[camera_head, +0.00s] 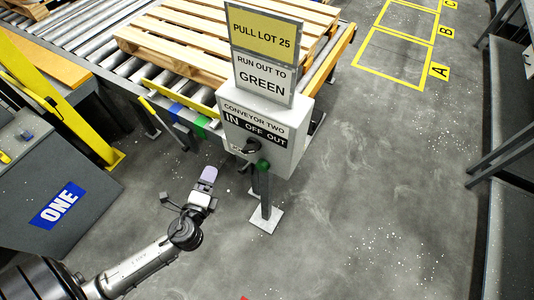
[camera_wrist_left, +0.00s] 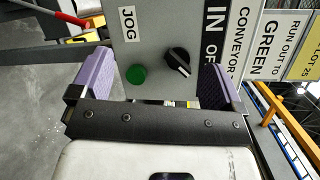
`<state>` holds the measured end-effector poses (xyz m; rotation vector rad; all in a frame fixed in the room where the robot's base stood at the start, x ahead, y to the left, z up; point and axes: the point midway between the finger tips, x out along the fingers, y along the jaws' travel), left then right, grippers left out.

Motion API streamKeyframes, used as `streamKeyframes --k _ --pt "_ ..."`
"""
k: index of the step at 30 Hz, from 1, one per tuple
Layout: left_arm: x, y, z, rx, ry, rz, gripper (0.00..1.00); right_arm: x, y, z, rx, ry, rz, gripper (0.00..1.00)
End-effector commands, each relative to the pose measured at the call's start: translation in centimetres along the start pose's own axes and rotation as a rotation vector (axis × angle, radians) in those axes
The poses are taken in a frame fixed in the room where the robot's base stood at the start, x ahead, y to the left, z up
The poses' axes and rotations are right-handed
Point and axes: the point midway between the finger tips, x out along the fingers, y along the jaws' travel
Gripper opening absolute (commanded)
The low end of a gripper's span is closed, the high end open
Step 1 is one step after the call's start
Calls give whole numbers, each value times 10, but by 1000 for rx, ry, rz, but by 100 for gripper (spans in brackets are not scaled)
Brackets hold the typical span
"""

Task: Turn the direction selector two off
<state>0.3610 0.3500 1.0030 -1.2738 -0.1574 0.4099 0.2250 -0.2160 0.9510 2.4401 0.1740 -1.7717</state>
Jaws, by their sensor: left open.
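The direction selector of conveyor two is a black knob (camera_head: 251,146) on a grey control box (camera_head: 292,152), under the labels IN, OFF and OUT. In the left wrist view the knob (camera_wrist_left: 179,61) shows a white pointer mark slanting right and down, which looks turned to the OUT side. My left gripper (camera_head: 207,178) is open and empty, left of and apart from the box. In the left wrist view its purple fingers (camera_wrist_left: 155,66) stand apart, with the knob and green button seen between them. My right gripper is not in view.
A green JOG button (camera_wrist_left: 136,74) sits beside the knob, below it on the box. Signs (camera_head: 263,36) rise above the box. A roller conveyor (camera_head: 95,50) with a wooden pallet (camera_head: 190,50) lies behind. A grey panel marked ONE (camera_head: 58,205) stands left.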

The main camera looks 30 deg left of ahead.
Motion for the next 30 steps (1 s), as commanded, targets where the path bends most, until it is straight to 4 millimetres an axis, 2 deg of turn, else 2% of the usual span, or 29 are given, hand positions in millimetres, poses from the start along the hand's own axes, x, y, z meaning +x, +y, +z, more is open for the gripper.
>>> streamKeyframes --k 3,6,10,14,17,30 --pt "-2 -17 -20 241 110 -141 94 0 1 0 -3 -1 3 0" --pt "-6 -26 -35 381 179 -220 94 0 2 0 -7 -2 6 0" --pt "-8 -28 -43 471 218 -257 94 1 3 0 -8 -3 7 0" --pt "-2 -30 -45 501 213 -261 94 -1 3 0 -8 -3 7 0" --pt "10 -34 -47 503 212 -262 94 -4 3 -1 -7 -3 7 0" --pt "84 -48 -68 500 211 -259 94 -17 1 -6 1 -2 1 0"
